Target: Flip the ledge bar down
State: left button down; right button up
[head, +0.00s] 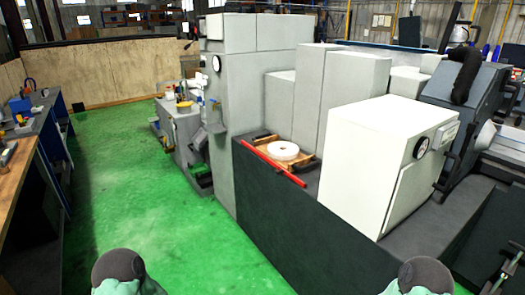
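A thin red bar (272,163), which looks like the ledge bar, runs along the near edge of the ledge of the cylindrical grinder (290,225). It slants from upper left to lower right, beside a wooden tray (309,163) that holds a round white wheel (285,148). Whether the bar is raised or lies on the ledge edge is hard to tell at this size. Only rounded dark and green parts of my own arms show at the bottom edge, left and right. Neither gripper is in view, and both are well apart from the bar as far as this view shows.
A white cabinet with a gauge (365,165) stands on the machine right of the tray. A tall grey column (233,110) stands behind its left end. The green floor (150,215) is open at the left, up to a workbench (22,160) with tools.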

aim_at(269, 160)
jog(key=i+j, duration=0.2)
jog(key=i, duration=0.3)
jog(key=i+j, duration=0.2)
jog(key=i, duration=0.35)
jog(key=i+j, duration=0.2)
jog(key=i, duration=0.3)
jog(key=i+j, duration=0.2)
jog(key=i, duration=0.3)
jog(key=i+j, duration=0.2)
jog(key=i, duration=0.35)
